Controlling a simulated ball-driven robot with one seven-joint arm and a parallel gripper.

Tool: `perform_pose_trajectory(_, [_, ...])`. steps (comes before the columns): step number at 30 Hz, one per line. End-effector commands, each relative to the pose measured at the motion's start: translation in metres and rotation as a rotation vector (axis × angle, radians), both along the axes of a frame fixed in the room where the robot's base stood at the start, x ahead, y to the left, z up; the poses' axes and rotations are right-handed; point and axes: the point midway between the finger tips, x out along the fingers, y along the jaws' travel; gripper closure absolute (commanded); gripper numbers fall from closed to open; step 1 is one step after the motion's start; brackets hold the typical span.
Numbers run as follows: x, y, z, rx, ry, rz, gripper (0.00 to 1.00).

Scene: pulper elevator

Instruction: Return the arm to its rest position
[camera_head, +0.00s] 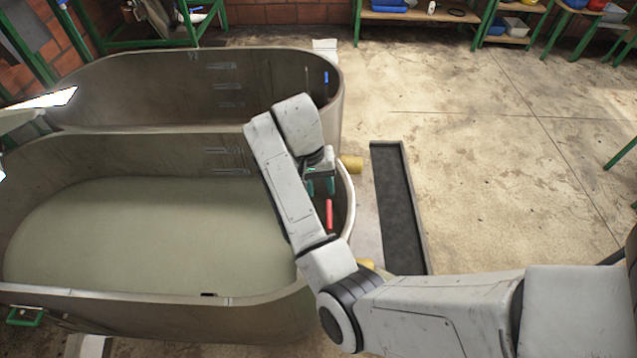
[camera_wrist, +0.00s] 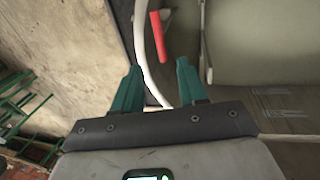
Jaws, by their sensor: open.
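My arm reaches in from the lower right in the head view and bends up over the right end of the near vat (camera_head: 235,298). My gripper (camera_head: 322,182) hangs at the arm's end, above that vat's right rim, partly hidden by the wrist. In the wrist view my gripper (camera_wrist: 157,82) shows two green fingers spread apart with nothing between them. A red handle (camera_head: 329,213) stands inside the vat's right end, just below the gripper in the picture. It also shows in the wrist view (camera_wrist: 159,36), beyond the fingertips and apart from them.
A second vat (camera_head: 335,85) with a blue handle (camera_head: 326,78) stands behind. Pale liquid (camera_head: 150,230) fills the near vat's bottom. A dark floor channel (camera_head: 398,205) runs to the right. Green-framed shelves (camera_head: 420,14) line the back. Open floor (camera_head: 510,150) lies right.

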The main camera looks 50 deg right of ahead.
Motion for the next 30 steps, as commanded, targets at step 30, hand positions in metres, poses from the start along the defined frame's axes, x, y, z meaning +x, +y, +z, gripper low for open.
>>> perform_pose_trajectory(30, [-0.100, 0.006, -0.050, -0.070, -0.064, 0.406, 0.58])
